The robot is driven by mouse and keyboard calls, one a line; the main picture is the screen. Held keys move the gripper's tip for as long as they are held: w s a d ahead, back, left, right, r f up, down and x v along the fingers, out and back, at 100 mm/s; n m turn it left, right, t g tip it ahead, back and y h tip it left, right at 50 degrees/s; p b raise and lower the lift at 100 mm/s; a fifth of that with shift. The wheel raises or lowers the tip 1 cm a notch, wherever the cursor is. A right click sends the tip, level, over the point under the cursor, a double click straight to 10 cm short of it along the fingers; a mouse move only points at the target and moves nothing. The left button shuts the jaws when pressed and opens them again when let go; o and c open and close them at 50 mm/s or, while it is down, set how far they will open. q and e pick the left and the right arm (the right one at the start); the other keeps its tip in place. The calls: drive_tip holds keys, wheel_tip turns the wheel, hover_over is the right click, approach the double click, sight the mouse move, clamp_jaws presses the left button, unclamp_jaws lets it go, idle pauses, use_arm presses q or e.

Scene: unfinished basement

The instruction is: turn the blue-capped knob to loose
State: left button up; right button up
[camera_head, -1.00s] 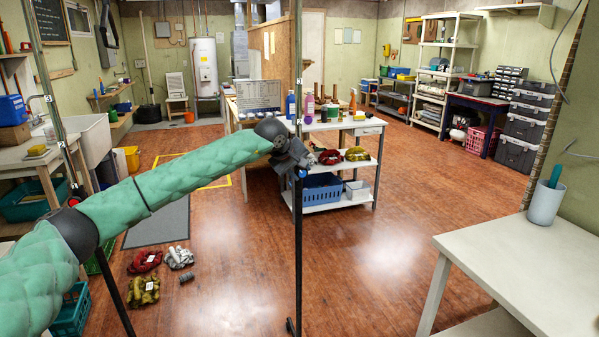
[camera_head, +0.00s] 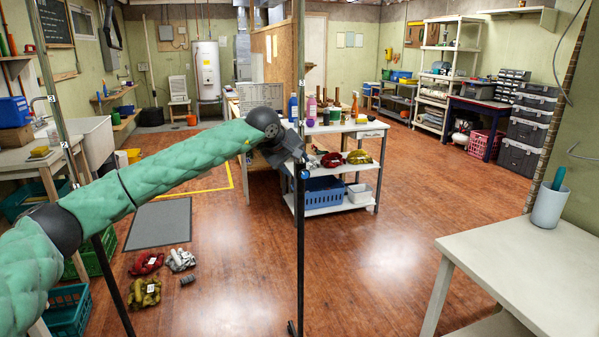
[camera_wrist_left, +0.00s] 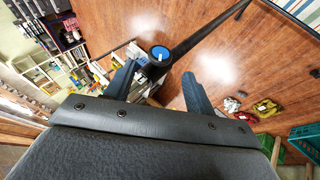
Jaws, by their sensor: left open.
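The blue-capped knob (camera_wrist_left: 159,53) shows in the left wrist view as a dark round knob with a blue top and a short white mark. It sits on a dark upright post (camera_head: 300,235), and a bit of its blue shows in the head view (camera_head: 304,174). My left gripper (camera_wrist_left: 160,72) is open, its dark fingers on either side of the knob's line in the wrist view. The knob appears around the fingertips; I cannot tell whether they touch it. In the head view my left gripper (camera_head: 297,160) is at the post, partly blocked by it. My right gripper is out of view.
A second post (camera_head: 52,90) stands at the left. Behind the knob is a white workbench (camera_head: 345,127) with bottles and a blue basket (camera_head: 325,194). A white table (camera_head: 530,265) stands at the right.

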use_arm(q)
drive_tip(key=v, duration=0.2)
drive_tip(key=shift+s+a+r, duration=0.15)
drive_tip(key=shift+r, duration=0.1)
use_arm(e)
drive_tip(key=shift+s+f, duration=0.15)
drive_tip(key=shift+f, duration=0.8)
